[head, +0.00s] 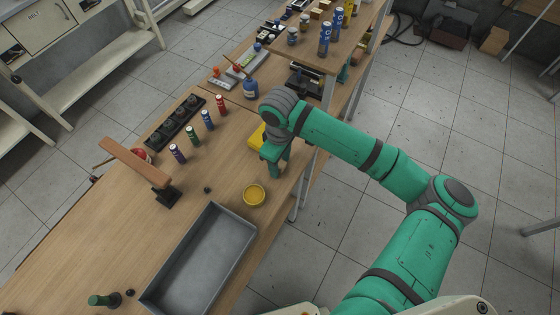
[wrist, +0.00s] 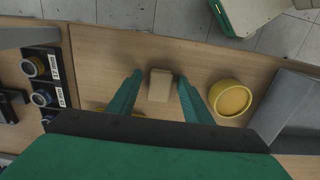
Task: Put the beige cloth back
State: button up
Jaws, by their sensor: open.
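A small beige block-like piece, which looks like the folded beige cloth (wrist: 160,85), lies on the wooden bench in the wrist view. My gripper (wrist: 156,79) is open, with one green finger on each side of the cloth and a gap visible on both sides. I cannot tell how high the fingertips are above the bench. In the head view my gripper (head: 276,170) points down at the bench near its right edge, and the cloth is not visible there.
A yellow bowl (head: 254,196) stands close by, also in the wrist view (wrist: 230,99), with a grey tray (head: 247,238) beyond it. A yellow object (head: 256,138) is partly hidden behind my gripper. Several coloured cylinders (head: 208,121) stand beside a black rack (head: 160,136).

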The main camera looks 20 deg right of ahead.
aim_at(280, 164)
jog(key=shift+r, duration=0.1)
notch_tip(280, 164, up, 12)
dwell(0.5)
dwell(0.5)
